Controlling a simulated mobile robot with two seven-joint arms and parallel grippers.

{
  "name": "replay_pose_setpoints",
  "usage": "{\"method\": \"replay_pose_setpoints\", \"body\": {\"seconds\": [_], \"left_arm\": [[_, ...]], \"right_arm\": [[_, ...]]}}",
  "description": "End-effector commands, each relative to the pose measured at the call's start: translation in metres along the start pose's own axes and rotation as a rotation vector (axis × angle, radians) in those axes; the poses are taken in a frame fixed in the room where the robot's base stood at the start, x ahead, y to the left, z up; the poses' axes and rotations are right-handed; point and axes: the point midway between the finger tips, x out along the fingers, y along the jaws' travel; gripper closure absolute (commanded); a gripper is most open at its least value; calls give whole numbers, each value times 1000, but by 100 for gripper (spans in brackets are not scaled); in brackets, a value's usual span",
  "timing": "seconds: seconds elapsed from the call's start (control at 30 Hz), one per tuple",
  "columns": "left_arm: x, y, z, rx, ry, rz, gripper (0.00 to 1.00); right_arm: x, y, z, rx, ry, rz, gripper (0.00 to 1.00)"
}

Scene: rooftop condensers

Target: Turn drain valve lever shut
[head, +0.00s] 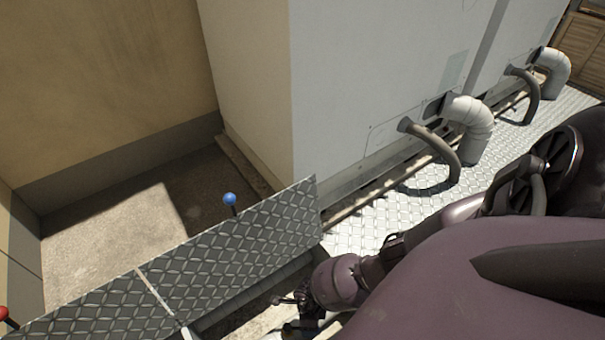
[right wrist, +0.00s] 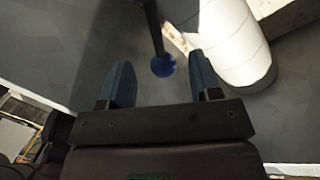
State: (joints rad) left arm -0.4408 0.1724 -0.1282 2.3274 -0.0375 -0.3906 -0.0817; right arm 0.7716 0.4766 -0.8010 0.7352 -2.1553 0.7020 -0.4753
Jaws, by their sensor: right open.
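In the right wrist view, my right gripper (right wrist: 163,82) is open, with one blue-grey finger on each side. A blue ball knob (right wrist: 163,65) on a dark rod (right wrist: 154,28) shows between and just beyond the fingertips; I see no contact, and the depth between them is hard to judge. In the head view, a lever with a blue ball knob (head: 229,199) stands up behind the tread-plate panel, its lower part hidden. I cannot tell for sure that both views show the same knob. My left gripper is not in view.
The tread-plate panel (head: 220,255) stands before a concrete recess. A red knob (head: 5,316) shows at the left edge. Grey condenser cabinets (head: 370,70) with bent pipes (head: 470,125) stand behind. In the right wrist view, a white pipe (right wrist: 232,45) lies just beyond the right finger.

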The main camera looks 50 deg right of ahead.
Motion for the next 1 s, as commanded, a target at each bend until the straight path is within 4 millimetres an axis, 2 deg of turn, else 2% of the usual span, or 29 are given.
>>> {"method": "replay_pose_setpoints", "body": {"seconds": [0.03, 0.2, 0.63, 1.0], "left_arm": [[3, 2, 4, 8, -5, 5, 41], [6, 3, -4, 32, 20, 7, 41], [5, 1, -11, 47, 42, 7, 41], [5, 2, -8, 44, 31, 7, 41]], "right_arm": [[15, 3, -6, 3, 9, 7, 42], [27, 1, -2, 1, 4, 3, 42], [30, -1, 1, 0, -2, -2, 42], [30, -1, 1, 0, -1, -2, 97]]}}
